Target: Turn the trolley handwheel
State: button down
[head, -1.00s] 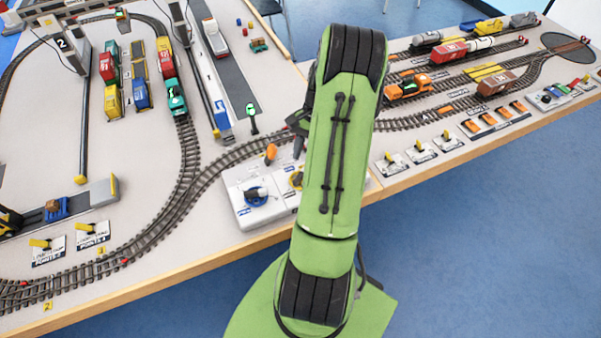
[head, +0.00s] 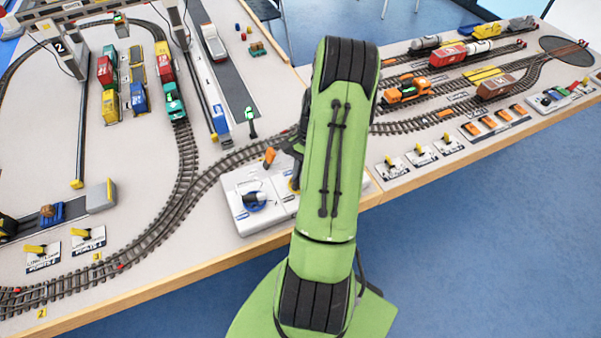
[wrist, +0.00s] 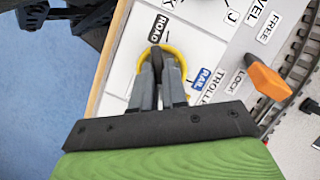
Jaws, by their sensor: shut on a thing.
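The trolley handwheel is a yellow ring (wrist: 182,60) on a white control panel, between the ROAD and RAIL labels, in the wrist view. My gripper (wrist: 160,58) is shut on the handwheel, with its fingers covering the hub and the near part of the ring. In the head view my green arm hides most of the gripper and nearly all of the yellow handwheel. The white control panel (head: 237,218) sits at the table's front edge.
A blue handwheel (head: 256,205) is on the panel's left part. An orange lever (wrist: 268,80), by the FREE and LOCK labels, stands to the right of my gripper in the wrist view. Railway track (head: 225,162) runs just behind the panel.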

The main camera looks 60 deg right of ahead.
jog(key=m+t+p, duration=0.2)
jog(key=m+p, duration=0.1)
jog(key=m, duration=0.1)
jog(key=shift+s+r+m, duration=0.1)
jog(key=shift+s+m, duration=0.05)
jog(key=shift+m, duration=0.15)
jog(key=m, duration=0.2)
jog(key=m+t+h+p, duration=0.1)
jog(key=m, duration=0.1)
jog(key=shift+m+t, duration=0.3)
jog(key=shift+m, duration=0.1)
jog(key=shift+s+m+h, duration=0.1)
jog(key=shift+m+h, duration=0.2)
jog(key=c, duration=1.2)
grip_release()
jog(key=shift+o, duration=0.2)
jog(key=p+v, duration=0.3)
jog(key=v, duration=1.2)
jog(key=shift+s+r, duration=0.15)
jog(key=shift+r, duration=0.1)
jog(key=shift+d, duration=0.1)
